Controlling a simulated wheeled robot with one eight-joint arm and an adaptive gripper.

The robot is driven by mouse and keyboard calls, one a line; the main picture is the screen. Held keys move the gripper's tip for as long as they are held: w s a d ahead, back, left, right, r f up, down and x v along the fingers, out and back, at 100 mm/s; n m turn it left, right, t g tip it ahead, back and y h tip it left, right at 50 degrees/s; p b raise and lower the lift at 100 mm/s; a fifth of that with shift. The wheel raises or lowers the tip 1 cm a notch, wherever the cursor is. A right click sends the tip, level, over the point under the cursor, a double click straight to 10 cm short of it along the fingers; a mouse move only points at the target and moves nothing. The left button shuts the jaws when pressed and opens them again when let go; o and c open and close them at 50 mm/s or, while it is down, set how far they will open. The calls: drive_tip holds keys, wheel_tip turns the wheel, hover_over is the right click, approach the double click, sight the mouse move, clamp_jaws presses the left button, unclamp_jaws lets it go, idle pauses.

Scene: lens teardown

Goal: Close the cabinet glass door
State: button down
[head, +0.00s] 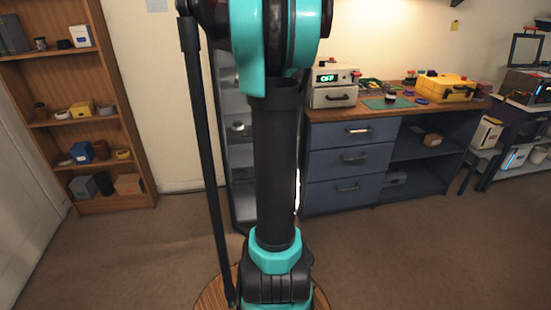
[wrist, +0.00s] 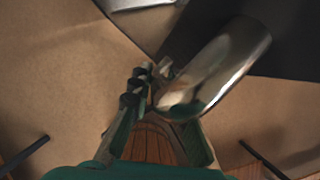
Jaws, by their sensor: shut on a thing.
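The cabinet (head: 238,150) stands against the back wall with pale shelves, mostly hidden behind my arm. Its front looks open at the left. A long dark upright bar (head: 207,150) to the left of my arm may be the edge of the glass door; I cannot tell for sure, and no glass pane can be made out. In the wrist view, my gripper (wrist: 152,82) is shut on a shiny metal cylinder (wrist: 225,60), possibly the door handle. The cylinder slants up to the right and covers part of the right finger. My gripper is not visible in the head view.
A wooden round top (head: 212,296) is low in front, partly behind my arm. A blue drawer bench (head: 350,165) stands right of the cabinet, and a wooden bookshelf (head: 130,165) stands left. The brown floor (head: 400,260) at the front right is clear.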

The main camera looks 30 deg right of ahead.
drive_tip(key=c, duration=1.4)
unclamp_jaws()
drive_tip(key=shift+c, duration=0.2)
drive_tip(key=v, duration=1.2)
drive_tip(key=shift+w, duration=0.1)
